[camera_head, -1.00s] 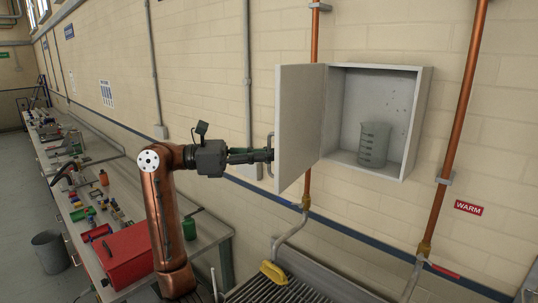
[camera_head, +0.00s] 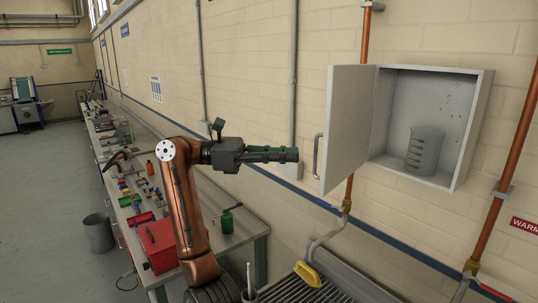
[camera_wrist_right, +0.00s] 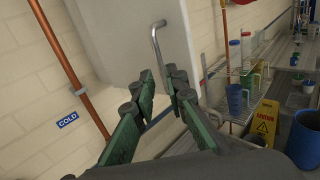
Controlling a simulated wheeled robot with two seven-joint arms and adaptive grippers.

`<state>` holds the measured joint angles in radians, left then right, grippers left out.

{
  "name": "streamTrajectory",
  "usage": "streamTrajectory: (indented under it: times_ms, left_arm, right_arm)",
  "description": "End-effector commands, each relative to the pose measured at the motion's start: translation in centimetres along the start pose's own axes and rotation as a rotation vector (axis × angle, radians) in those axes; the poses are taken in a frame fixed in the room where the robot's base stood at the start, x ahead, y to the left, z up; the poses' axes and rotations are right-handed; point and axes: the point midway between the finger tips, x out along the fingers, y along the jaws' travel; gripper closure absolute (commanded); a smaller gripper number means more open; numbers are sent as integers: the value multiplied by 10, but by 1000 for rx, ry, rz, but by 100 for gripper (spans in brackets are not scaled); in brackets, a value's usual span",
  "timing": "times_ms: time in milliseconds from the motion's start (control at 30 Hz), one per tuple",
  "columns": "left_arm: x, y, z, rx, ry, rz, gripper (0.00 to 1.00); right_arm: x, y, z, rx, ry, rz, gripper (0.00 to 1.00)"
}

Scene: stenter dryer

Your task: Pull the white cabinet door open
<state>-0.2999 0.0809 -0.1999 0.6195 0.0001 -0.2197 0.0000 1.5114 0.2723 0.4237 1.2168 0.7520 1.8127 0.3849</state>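The white cabinet (camera_head: 481,130) hangs on the brick wall with its door (camera_head: 345,125) standing wide open, swung out to the left. A grey bar handle (camera_head: 316,156) is on the door's outer face near its free edge. My right gripper (camera_head: 296,155) is left of the handle, apart from it and empty. In the right wrist view the handle (camera_wrist_right: 158,45) lies just beyond the green fingertips (camera_wrist_right: 163,80), which have a gap between them. A grey beaker (camera_head: 424,150) stands inside the cabinet. My left gripper is not in view.
A long bench (camera_head: 245,228) with a red box (camera_head: 158,243) and several tools runs along the wall at left. Copper pipes (camera_head: 520,140) run down the wall beside the cabinet. A yellow object (camera_head: 307,273) lies on a grating below.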

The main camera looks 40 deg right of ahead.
Motion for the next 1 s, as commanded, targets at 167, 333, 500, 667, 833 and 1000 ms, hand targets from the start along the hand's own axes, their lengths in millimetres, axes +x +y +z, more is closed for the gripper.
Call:
streamTrajectory:
  times_ms: [167, 333, 500, 667, 833, 1000]
  left_arm:
    - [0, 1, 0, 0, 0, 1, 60]
    - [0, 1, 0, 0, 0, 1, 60]
    - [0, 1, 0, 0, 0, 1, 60]
    - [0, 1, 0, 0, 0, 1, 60]
    - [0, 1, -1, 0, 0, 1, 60]
    - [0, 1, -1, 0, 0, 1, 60]
  right_arm:
    - [-34, 0, 1, -2, -2, 2, 87]
    - [-49, 0, 0, 0, -1, 1, 87]
    - [-54, 0, 0, 0, 0, 0, 87]
    - [-54, 0, 0, 0, 0, 0, 87]
    - [-54, 0, 0, 0, 0, 0, 87]
    - [-54, 0, 0, 0, 0, 0, 87]
